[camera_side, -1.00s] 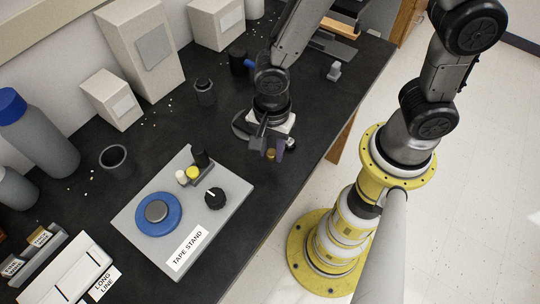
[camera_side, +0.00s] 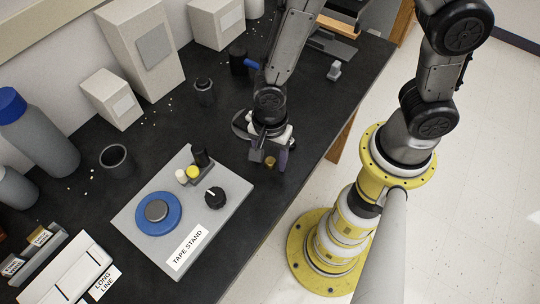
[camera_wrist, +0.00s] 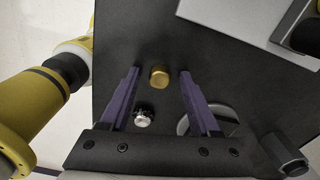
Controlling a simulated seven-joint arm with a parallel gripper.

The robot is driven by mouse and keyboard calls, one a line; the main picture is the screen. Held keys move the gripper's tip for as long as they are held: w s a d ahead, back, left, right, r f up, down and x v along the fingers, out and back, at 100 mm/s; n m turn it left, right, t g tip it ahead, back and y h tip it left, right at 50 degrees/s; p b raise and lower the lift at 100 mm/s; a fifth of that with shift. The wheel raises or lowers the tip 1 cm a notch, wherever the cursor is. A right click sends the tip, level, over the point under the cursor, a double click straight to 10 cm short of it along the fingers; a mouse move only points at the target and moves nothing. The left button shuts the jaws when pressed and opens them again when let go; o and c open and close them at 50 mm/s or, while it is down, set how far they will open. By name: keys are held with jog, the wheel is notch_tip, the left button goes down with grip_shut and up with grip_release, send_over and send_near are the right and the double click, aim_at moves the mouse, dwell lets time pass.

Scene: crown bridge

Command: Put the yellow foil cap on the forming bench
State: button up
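A small gold-yellow cap (camera_wrist: 159,76) is between the fingertips of my gripper (camera_wrist: 160,73) in the wrist view, with a gap on each side. My gripper is open, its purple fingers apart. In the side view my gripper (camera_side: 270,160) is low over the black bench, with the gold cap (camera_side: 270,162) showing between its fingers. A silvery knob-like piece (camera_wrist: 143,117) lies nearer my palm, beside the left finger. A round silvery plate (camera_wrist: 222,116) is partly hidden behind the right finger. I cannot tell which thing is the forming bench.
The grey tape stand (camera_side: 230,188) is left of my gripper, with a blue disc (camera_side: 175,222), a black knob (camera_side: 214,197) and a yellow-topped piece (camera_side: 193,173). A dark cup (camera_side: 116,160) and boxes stand farther left. The bench's edge is close on the right.

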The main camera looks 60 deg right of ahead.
aim_at(270, 161)
notch_tip(270, 161, up, 12)
jog(key=f, duration=0.1)
jog(key=s+d+r+n+t, duration=0.2)
jog(key=s+d+r+n, duration=0.1)
jog(key=d+r+n, duration=0.4)
jog(key=s+d+r+n+t, duration=0.3)
jog(key=s+d+r+n, duration=0.1)
jog(key=d+r+n, duration=0.4)
jog(key=shift+s+d+n+t, duration=0.3)
jog(key=shift+n, duration=0.1)
dwell(1.0)
